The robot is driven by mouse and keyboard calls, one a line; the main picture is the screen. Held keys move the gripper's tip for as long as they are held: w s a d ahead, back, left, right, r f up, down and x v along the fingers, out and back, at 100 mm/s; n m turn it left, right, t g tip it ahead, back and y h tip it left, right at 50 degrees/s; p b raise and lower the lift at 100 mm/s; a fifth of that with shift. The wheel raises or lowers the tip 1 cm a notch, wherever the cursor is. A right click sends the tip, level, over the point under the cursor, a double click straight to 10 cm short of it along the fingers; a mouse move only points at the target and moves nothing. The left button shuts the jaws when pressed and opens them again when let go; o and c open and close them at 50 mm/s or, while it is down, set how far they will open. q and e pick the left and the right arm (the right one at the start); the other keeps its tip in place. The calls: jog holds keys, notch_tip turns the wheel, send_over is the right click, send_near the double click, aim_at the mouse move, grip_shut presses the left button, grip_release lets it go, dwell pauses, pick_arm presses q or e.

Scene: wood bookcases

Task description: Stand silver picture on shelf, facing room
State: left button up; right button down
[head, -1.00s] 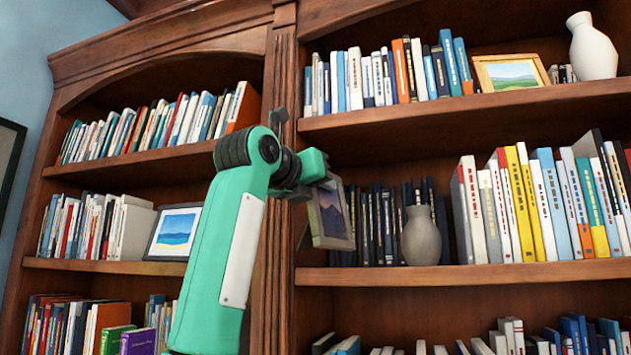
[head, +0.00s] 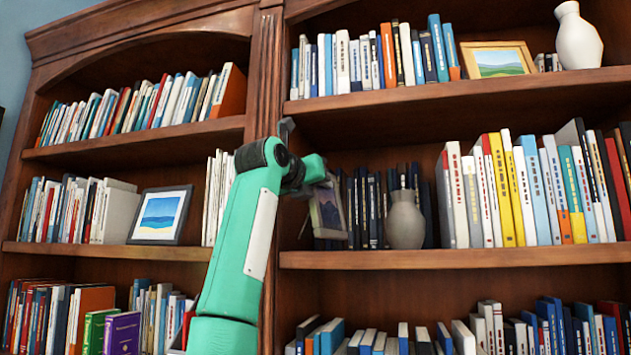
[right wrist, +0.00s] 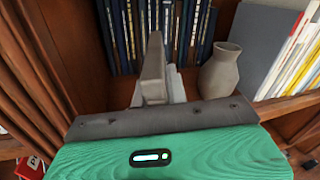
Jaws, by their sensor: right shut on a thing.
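The silver picture (head: 328,208) shows a dusky mountain scene in a grey frame. It is upright and turned at an angle, at the left end of the right bookcase's middle shelf (head: 440,259). My right gripper (head: 318,180) is shut on its upper part. My left gripper is not in view.
Dark books (head: 375,205) stand behind the picture. A grey vase (head: 404,220) stands to its right, with bare shelf front between. A wooden upright (head: 264,80) is close on the left. Another framed picture (head: 160,215) stands on the left bookcase.

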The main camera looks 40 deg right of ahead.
jog(key=w+d+f+b, duration=0.1)
jog(key=w+d+f, duration=0.1)
jog(key=w+d, duration=0.3)
jog(key=x, duration=0.3)
jog(key=shift+d, duration=0.35)
jog(key=shift+s, duration=0.1)
dwell(0.4)
jog(key=c, duration=1.3)
grip_release()
jog(key=shift+d, duration=0.1)
